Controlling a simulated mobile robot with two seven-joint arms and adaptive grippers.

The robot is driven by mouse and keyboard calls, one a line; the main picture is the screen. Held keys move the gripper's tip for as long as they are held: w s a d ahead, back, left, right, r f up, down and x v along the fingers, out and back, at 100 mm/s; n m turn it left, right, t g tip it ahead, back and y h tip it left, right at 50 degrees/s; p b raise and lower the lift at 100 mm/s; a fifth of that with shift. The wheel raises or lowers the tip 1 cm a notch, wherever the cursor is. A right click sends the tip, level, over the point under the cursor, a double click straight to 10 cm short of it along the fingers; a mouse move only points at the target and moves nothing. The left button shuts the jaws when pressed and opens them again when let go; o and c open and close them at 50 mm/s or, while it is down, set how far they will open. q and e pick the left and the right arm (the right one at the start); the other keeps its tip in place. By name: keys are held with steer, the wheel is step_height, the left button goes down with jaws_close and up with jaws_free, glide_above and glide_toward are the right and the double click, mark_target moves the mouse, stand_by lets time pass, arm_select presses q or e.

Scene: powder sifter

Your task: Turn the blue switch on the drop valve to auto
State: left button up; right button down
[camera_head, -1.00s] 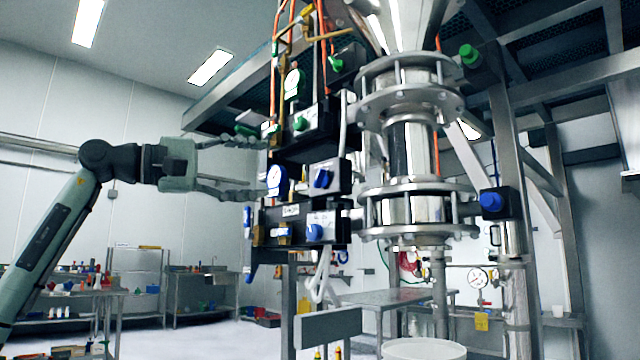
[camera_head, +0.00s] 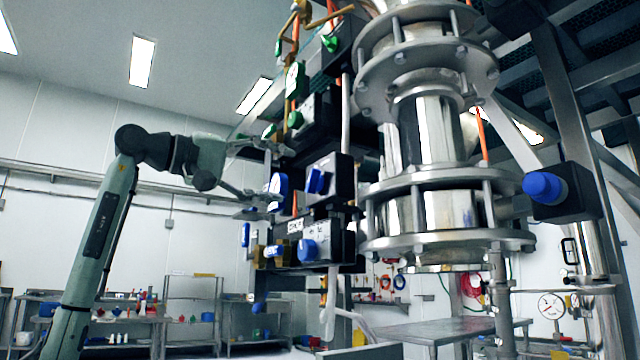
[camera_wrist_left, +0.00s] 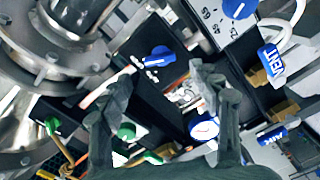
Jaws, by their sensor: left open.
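A blue switch (camera_head: 318,181) sits on the face of a dark valve box in the middle of the head view. In the left wrist view a blue switch (camera_wrist_left: 158,56) with white markings beside it sits ahead of my fingers and appears to be the same one. My left gripper (camera_head: 274,176) is open, at the left side of the control boxes in the head view. In the left wrist view its two fingers (camera_wrist_left: 161,76) are spread apart with no switch between them. The switch's setting is too small to read. My right gripper is out of view.
A round gauge (camera_head: 276,186) is close to my left fingers. A lower blue knob (camera_head: 308,250), green knobs (camera_head: 295,119) and another blue knob (camera_head: 545,188) are on nearby boxes. The steel column (camera_head: 430,130) stands right of the panel.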

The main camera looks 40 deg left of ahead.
mark_target(309, 180)
arm_select(q)
steer(key=x, duration=0.6)
steer(key=shift+w, duration=0.15)
steer(key=c, duration=1.2)
